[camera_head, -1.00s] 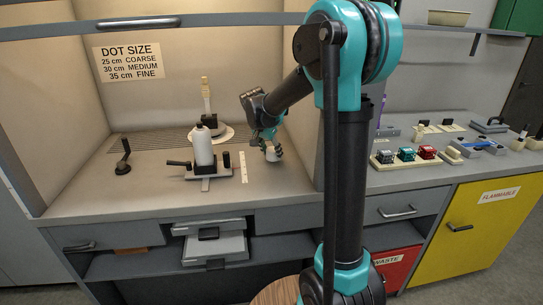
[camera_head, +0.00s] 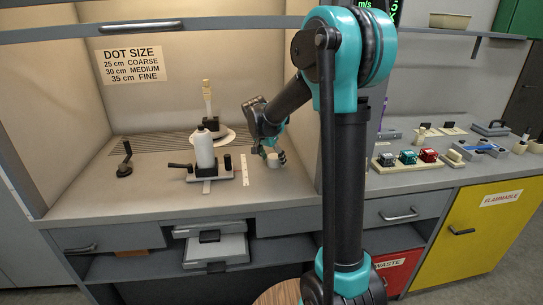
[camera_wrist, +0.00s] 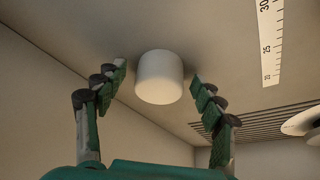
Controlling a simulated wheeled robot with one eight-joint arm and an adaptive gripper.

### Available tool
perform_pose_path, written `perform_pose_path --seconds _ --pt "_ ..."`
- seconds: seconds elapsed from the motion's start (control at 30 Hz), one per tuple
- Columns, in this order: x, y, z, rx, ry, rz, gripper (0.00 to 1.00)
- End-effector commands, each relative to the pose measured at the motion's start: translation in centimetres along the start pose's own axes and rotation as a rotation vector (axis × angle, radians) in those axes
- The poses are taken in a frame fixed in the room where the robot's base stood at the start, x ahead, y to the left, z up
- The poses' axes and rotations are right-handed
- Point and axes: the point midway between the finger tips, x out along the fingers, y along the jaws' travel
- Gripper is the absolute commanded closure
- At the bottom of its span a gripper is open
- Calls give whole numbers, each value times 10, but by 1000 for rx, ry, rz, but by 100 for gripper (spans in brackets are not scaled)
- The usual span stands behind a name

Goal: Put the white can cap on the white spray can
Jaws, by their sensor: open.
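The white can cap (camera_head: 273,161) stands on the bench floor of the booth, right of the ruler strip. In the wrist view the cap (camera_wrist: 159,78) sits between my open fingers. My gripper (camera_head: 271,156) is around it, with a visible gap on each side in the wrist view (camera_wrist: 158,74). The white spray can (camera_head: 205,150) stands upright in a dark holder to the left, with a bare narrow top and no cap on it. The fingers partly hide the cap in the head view.
A white ruler strip (camera_head: 244,170) lies between can and cap. A dark clamp handle (camera_head: 180,166) sticks out left of the can. A dark lever stand (camera_head: 125,160) is at far left. A pale round plate (camera_head: 228,137) is behind. The booth's side wall stands close to my arm's right.

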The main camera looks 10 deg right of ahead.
Motion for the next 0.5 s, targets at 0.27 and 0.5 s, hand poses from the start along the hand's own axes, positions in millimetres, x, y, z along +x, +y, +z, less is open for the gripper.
perform_pose_path --seconds 0.27,0.5 --pt "-33 -2 0 -3 0 -1 31" --pt "-86 -4 0 -3 1 -1 31"
